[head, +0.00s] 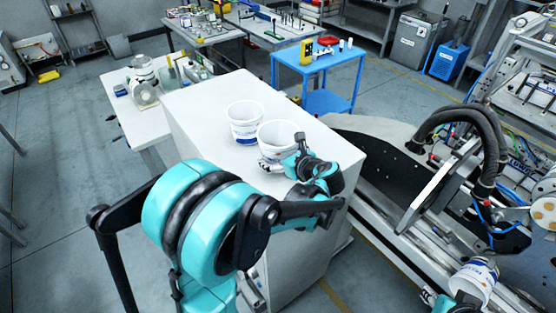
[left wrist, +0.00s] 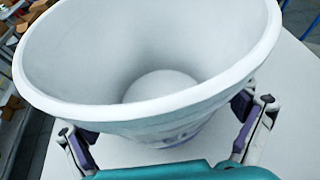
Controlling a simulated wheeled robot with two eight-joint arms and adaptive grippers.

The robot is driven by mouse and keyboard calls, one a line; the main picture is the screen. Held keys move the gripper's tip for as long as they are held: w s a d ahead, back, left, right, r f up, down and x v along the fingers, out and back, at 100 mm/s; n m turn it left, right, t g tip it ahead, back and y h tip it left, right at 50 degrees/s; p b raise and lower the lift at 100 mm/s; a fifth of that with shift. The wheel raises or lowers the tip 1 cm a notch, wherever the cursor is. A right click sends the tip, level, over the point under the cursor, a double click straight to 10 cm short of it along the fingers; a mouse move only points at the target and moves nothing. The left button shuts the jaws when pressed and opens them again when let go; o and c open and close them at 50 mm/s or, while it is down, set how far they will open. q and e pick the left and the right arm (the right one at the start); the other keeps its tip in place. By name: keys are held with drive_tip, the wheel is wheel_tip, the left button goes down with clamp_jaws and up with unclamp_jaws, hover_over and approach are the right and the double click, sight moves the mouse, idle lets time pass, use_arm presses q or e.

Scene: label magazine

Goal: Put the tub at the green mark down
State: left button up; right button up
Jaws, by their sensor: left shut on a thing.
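A white tub (head: 277,136) with a printed label is at the right on the white cabinet top (head: 205,97). My left gripper (head: 284,160) is shut on this tub from the near side. In the left wrist view the tub (left wrist: 150,50) is open, empty and upright, with a finger on either side. I cannot tell whether its base touches the surface. A second white tub (head: 245,124) stands just left of it. A third tub (head: 474,281) is tilted at the lower right. Part of my right gripper (head: 436,299) shows beside it; its grip is unclear. I see no green mark.
A machine with black hoses (head: 470,130) stands right of the cabinet. A blue cart (head: 325,75) with small items is behind it. A side bench (head: 150,90) with equipment adjoins the left. The cabinet top is clear left of and behind the tubs.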

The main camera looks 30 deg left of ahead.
use_arm(q)
wheel_tip(320, 180, down, 3)
drive_tip(key=shift+w+r, duration=0.1)
drive_tip(key=shift+w, duration=0.05)
drive_tip(key=o, duration=0.8)
